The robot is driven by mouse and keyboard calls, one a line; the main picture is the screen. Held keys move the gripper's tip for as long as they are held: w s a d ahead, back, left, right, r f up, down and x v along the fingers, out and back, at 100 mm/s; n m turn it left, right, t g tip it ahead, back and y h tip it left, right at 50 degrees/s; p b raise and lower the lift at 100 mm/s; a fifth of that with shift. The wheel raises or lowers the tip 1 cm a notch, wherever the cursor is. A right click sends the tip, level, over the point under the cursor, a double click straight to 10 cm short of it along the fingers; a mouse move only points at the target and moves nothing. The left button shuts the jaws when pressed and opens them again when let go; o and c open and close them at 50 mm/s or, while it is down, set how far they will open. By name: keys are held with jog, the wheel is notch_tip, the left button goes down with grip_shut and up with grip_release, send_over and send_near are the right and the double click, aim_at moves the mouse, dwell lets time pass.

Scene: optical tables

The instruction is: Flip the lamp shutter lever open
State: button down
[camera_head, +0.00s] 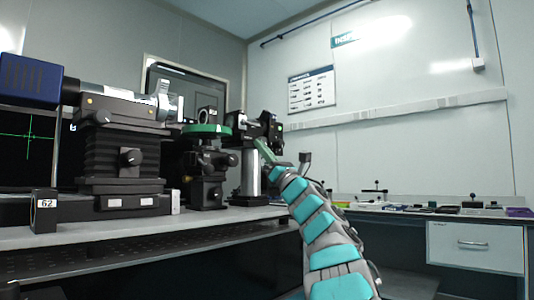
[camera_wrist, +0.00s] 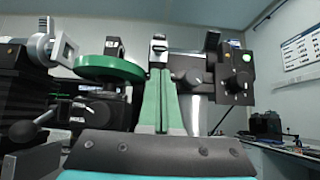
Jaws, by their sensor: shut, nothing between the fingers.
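The lamp unit is probably the black housing with a green light and dark knobs (camera_wrist: 234,72), right of centre in the wrist view. It also shows as a small dark block in the head view (camera_head: 271,128), behind my gripper. A dark upright tab (camera_wrist: 212,41) stands at the housing's upper left; I cannot tell for sure that it is the shutter lever. My gripper (camera_wrist: 159,75) is shut and empty, its green fingers pointing forward, left of the housing. In the head view my gripper (camera_head: 262,147) is near the lamp unit; contact cannot be told.
A green round stage (camera_wrist: 108,69) stands left of my fingers, with a black knobbed mount below. A blue-ended camera assembly (camera_head: 30,80) is further left on the optical table (camera_head: 130,232). A side bench (camera_head: 470,236) with small items is at right.

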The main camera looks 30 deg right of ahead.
aim_at(251, 125)
jog(key=shift+p+x, duration=0.65)
jog(key=shift+x, duration=1.35)
jog(key=shift+s+r, duration=0.1)
jog(key=shift+s+d+r+g+h+p, duration=0.2)
jog(key=shift+g+p, duration=0.25)
jog(key=shift+p, duration=0.6)
jog(key=shift+s+a+r+g+h+p, duration=0.1)
jog(key=shift+s+r+g+p, duration=0.25)
jog(key=shift+p, duration=0.65)
